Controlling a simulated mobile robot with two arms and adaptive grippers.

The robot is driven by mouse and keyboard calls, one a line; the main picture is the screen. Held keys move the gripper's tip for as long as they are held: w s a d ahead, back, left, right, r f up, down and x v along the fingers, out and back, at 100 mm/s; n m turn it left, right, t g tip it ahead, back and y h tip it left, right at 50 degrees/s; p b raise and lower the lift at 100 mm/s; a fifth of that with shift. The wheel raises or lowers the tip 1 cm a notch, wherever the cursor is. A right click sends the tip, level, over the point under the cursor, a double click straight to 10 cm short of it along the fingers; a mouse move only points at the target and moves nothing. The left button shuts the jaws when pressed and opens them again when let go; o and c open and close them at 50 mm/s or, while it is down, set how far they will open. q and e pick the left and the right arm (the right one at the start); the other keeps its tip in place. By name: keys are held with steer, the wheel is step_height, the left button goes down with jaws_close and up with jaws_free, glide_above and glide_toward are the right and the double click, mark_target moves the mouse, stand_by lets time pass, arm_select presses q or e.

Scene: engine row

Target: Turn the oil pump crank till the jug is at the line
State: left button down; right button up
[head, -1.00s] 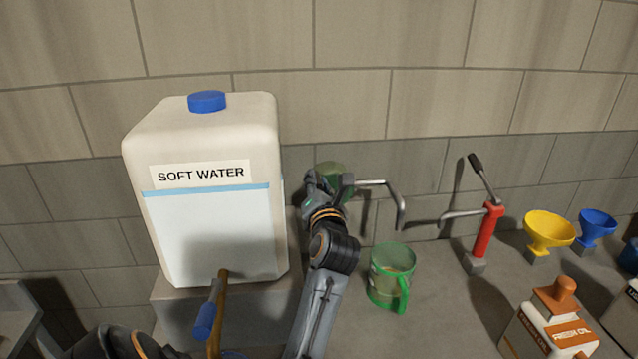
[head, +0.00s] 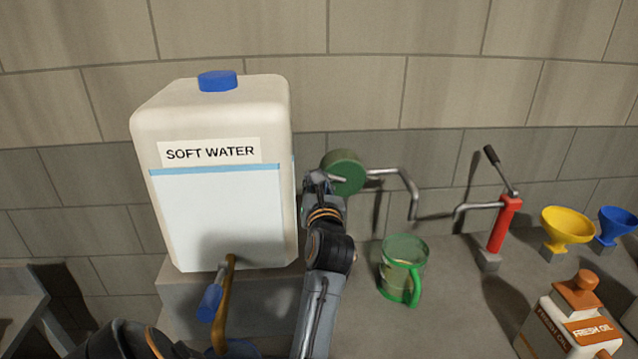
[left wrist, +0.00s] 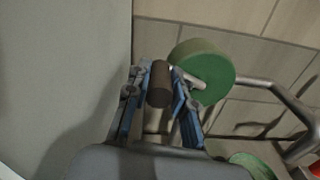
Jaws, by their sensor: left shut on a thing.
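The oil pump is a green drum (head: 345,172) at the wall, with a grey spout pipe (head: 408,185) bending down to the right. The drum also shows in the left wrist view (left wrist: 204,68). My left gripper (head: 318,185) is in front of the drum's left side. In the left wrist view its fingers are around the crank's brown grip (left wrist: 159,84), shut on it. The green see-through jug (head: 403,270) stands upright on the counter near the spout, handle towards me; its level and line are too small to read. My right gripper is out of view.
A large white SOFT WATER tank (head: 220,220) stands left of my arm, with a tap with a blue grip (head: 212,302) at its front. Right of the jug are a red lever pump (head: 497,230), yellow and blue funnels (head: 566,228) and an oil bottle (head: 570,325).

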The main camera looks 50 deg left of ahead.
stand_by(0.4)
arm_select(q)
steer(key=c, duration=1.2)
jaws_free()
steer(key=shift+o, duration=0.4)
steer(key=shift+a, duration=0.1)
step_height(320, 180, up, 10)
steer(key=shift+f, duration=0.1)
steer(key=shift+c, duration=0.2)
